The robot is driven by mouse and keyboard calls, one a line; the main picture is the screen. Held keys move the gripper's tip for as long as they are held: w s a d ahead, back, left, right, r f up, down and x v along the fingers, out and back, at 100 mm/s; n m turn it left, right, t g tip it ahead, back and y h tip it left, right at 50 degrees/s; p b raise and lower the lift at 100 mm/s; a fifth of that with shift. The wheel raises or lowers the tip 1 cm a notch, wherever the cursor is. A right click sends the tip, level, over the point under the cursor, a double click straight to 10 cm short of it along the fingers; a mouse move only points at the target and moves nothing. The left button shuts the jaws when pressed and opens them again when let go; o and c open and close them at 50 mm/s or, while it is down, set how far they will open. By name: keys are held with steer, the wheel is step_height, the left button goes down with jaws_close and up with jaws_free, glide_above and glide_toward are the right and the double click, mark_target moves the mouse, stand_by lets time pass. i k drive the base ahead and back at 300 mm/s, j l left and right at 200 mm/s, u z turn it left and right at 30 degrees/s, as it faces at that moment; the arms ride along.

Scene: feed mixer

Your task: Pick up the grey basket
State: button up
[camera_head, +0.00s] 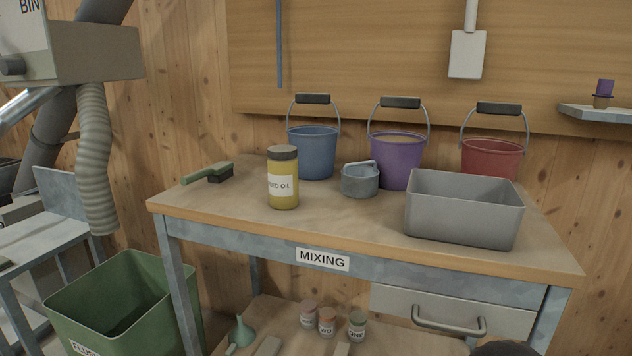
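The grey basket (463,218) is an open rectangular tub with slightly flared walls. It stands upright on the right part of the wooden mixing table (330,228), near its front edge. Its inside looks empty as far as I can see; part of its floor is hidden by the front wall. My gripper is not recognisable in this view. Only a dark rounded shape shows at the bottom edge, below the drawer, and I cannot tell which part it is.
A red bucket (490,160) stands close behind the basket. Purple (398,165) and blue (313,152) buckets, a small grey pot (359,181), an oil jar (283,180) and a green brush (208,174) are further left. A drawer handle (450,327) sticks out below.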

mark_target(358, 180)
steer(key=j+z, duration=0.25)
steer(key=z, duration=0.15)
steer(key=k+j+z, duration=0.15)
steer(key=z, duration=0.3)
steer(key=k+j+z, duration=0.15)
steer(key=z, duration=0.25)
steer(key=j, duration=0.1)
